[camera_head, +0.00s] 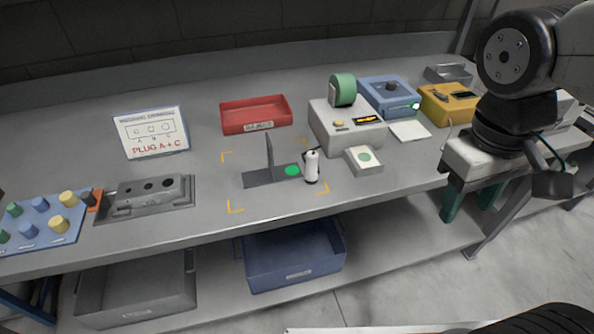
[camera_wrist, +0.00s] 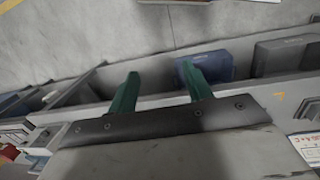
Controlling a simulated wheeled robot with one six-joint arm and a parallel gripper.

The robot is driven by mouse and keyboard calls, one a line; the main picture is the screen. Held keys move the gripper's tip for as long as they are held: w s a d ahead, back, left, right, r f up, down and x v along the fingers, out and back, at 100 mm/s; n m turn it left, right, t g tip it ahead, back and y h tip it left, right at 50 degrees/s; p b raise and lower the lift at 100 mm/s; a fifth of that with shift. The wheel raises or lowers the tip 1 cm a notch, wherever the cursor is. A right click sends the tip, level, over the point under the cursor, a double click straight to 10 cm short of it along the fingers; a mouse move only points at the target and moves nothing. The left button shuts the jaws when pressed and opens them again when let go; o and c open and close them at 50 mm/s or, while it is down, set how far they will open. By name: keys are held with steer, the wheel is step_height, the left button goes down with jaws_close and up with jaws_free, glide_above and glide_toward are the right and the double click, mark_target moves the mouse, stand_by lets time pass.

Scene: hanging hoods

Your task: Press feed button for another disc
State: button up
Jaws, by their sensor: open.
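A beige machine (camera_head: 345,128) with a green roll (camera_head: 343,90) on top stands at the back middle of the bench. A small tan button (camera_head: 339,124) and a dark display with yellow marks show on its front. A small white box (camera_head: 363,161) with a pale green round spot stands before it; I cannot tell whether the spot is a disc or a button. A bright green disc (camera_head: 291,171) lies beside a grey upright plate. My gripper (camera_head: 466,212) is open and empty, right of the machine, at the bench's front edge. Its green fingers show in the wrist view (camera_wrist: 158,75).
A white cylinder (camera_head: 312,166) with a dark base stands between the green disc and the white box. A blue device (camera_head: 389,97) with a lit green lamp and a yellow device (camera_head: 444,103) stand behind right. A red tray (camera_head: 255,114) is left. Bins sit below the bench.

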steer(key=w+a+f+n+h, duration=0.3)
steer(key=w+f+n+h, duration=0.1)
steer(key=w+f+n, duration=0.15)
steer(key=n+t+h, duration=0.2)
steer(key=n+t, duration=1)
steer(key=n, duration=1)
glide_toward(315, 163)
steer(key=shift+m, duration=0.25)
steer(key=w+f, duration=0.1)
steer(key=w+d+f, duration=0.1)
steer(key=f, duration=0.1)
steer(key=w+d+f, duration=0.1)
steer(key=shift+w+f, duration=0.2)
steer(key=shift+w, duration=0.5)
steer(key=x, duration=0.7)
steer(key=shift+w+a+r, duration=0.15)
steer(key=shift+w+r, duration=0.25)
steer(key=shift+y, duration=0.3)
jaws_close()
